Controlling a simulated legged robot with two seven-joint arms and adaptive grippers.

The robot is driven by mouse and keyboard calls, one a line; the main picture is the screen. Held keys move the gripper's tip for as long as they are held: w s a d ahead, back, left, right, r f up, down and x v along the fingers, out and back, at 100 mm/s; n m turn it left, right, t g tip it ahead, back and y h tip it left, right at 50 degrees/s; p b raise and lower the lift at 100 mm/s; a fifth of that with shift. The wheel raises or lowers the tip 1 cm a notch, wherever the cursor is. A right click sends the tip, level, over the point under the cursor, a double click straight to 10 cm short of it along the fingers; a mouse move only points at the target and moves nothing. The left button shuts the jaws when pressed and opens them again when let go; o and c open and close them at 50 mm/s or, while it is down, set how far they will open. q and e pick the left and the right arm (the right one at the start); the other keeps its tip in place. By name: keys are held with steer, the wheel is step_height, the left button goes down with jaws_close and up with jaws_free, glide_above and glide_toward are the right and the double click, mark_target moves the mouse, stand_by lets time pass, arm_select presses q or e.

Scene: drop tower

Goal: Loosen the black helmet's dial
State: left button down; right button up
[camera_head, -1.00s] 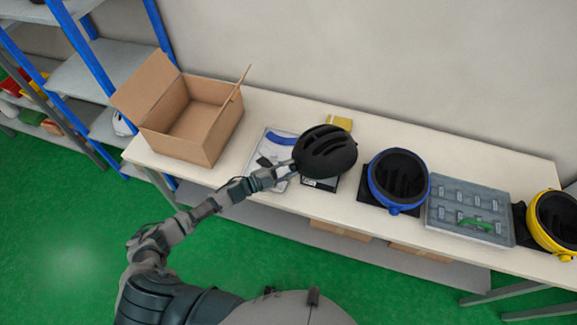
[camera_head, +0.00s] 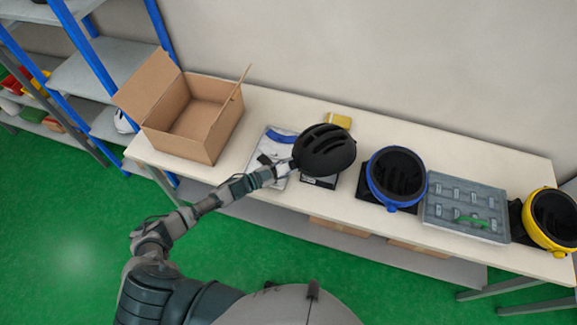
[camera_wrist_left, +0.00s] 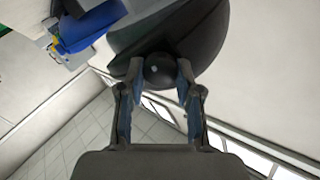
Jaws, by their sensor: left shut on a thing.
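The black helmet (camera_head: 324,151) is over the middle of the bench, with its vented shell facing up. A black pad shows just below it. My left gripper (camera_head: 288,165) reaches its left side. In the left wrist view the helmet's dark shell (camera_wrist_left: 205,35) fills the top, and its round black dial (camera_wrist_left: 160,70) sits between the two fingertips of my left gripper (camera_wrist_left: 158,78), which is shut on it. The inside of the helmet is hidden. My right gripper is not in view.
An open cardboard box (camera_head: 187,125) stands on the bench (camera_head: 250,112) at left. A blue helmet (camera_head: 397,178), a grey case (camera_head: 466,208) and a yellow helmet (camera_head: 551,220) stand to the right. A yellow block (camera_head: 338,120) lies behind the black helmet.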

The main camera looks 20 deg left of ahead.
arm_select(q)
steer(key=shift+f, duration=0.15)
steer(key=c, duration=0.8)
jaws_free()
steer(key=shift+o, duration=0.2)
steer(key=shift+a, duration=0.15)
steer(key=v, duration=1.2)
steer(key=shift+f, duration=0.1)
